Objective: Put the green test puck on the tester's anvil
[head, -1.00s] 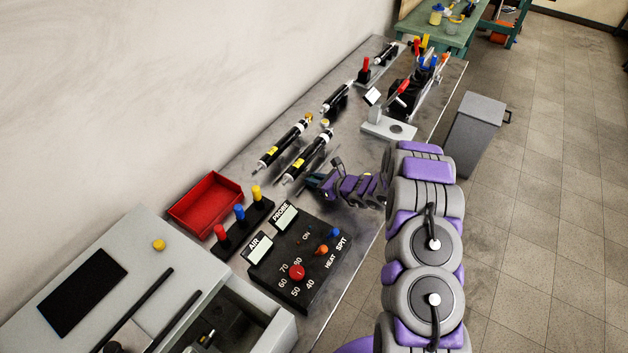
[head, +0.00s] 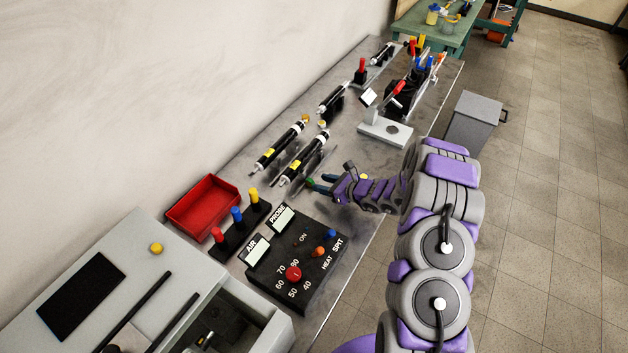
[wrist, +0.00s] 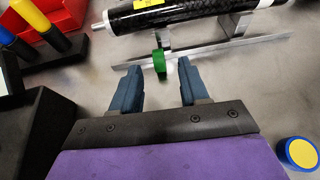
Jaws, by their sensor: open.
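The green test puck (wrist: 159,63) shows in the wrist view as a narrow green shape between and slightly ahead of my fingertips, nearer the left finger. I see a gap on both sides of it. My gripper (wrist: 158,68) is open, its two blue fingers apart. In the head view my gripper (head: 316,186) is low over the bench beside the black cylinders, and the puck is hard to make out there. The tester (head: 378,125) stands farther up the bench, pale grey with a small screen and red lever. Its anvil (head: 392,130) is a dark round spot with nothing on it.
Black cylinders (head: 304,157) rest on metal stands just beyond my gripper. A metal rail (wrist: 205,52) lies close ahead. A blue-and-yellow disc (wrist: 300,152) lies at right in the wrist view. The control box (head: 297,256), red tray (head: 205,207) and coloured handles (head: 238,217) are to the left.

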